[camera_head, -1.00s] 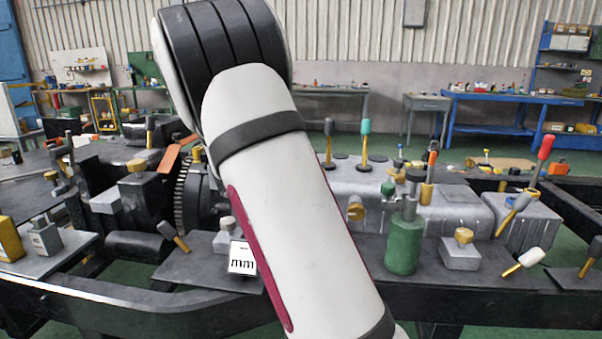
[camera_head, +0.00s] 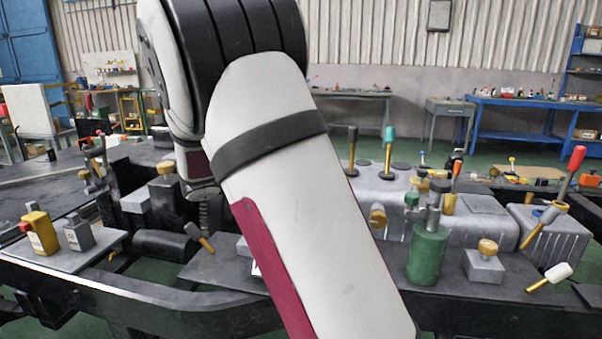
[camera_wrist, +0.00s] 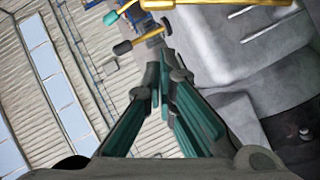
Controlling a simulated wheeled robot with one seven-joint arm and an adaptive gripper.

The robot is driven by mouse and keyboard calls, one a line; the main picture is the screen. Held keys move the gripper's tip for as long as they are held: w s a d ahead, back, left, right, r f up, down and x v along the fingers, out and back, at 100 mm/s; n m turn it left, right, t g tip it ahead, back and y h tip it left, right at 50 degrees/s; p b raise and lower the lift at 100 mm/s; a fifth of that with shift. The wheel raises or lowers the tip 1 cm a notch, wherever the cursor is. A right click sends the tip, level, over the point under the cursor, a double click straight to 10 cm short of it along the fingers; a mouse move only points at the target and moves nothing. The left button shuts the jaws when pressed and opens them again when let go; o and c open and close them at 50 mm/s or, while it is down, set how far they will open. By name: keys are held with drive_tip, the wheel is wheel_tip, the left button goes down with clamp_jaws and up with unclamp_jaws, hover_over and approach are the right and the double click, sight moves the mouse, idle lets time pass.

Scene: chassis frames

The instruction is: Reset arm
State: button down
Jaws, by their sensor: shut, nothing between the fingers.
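My gripper (camera_wrist: 163,75) shows in the wrist view, its two dark-green fingers brought together at the tips with nothing between them. In the head view my own white and black arm rises through the middle and hides part of the chassis; the gripper itself does not show there. In the wrist view a black-knobbed lever (camera_wrist: 140,40) and a teal-knobbed lever (camera_wrist: 118,14) stand beyond the fingertips. The grey block surface (camera_wrist: 215,60) lies to the right of the fingers. I cannot tell how far the fingertips are from it.
The chassis frame (camera_head: 110,298) spans the head view. On it stand a green cylinder (camera_head: 428,255), a grey block with a yellow knob (camera_head: 484,265), a red-knobbed lever (camera_head: 573,165) and a yellow block (camera_head: 40,232). A blue workbench (camera_head: 520,103) is at the back right.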

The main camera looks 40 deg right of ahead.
drive_tip(key=shift+a+r, duration=0.1)
drive_tip(key=shift+a, duration=0.25)
idle(0.3)
drive_tip(key=s+a+g+y, duration=0.1)
drive_tip(key=s+a+y, duration=0.2)
drive_tip(key=s, duration=0.7)
drive_tip(key=s+a+g+y, duration=0.2)
drive_tip(key=s+y, duration=0.1)
drive_tip(key=s, duration=0.6)
drive_tip(key=s+a+f+n+t+y, duration=0.3)
drive_tip(key=s+a+y, duration=0.6)
drive_tip(key=s+a, duration=1.05)
wheel_tip(320, 180, up, 20)
drive_tip(key=t+p, duration=0.2)
drive_tip(key=p, duration=1.7)
drive_tip(key=shift+s+d, duration=0.15)
drive_tip(key=shift+d, duration=0.25)
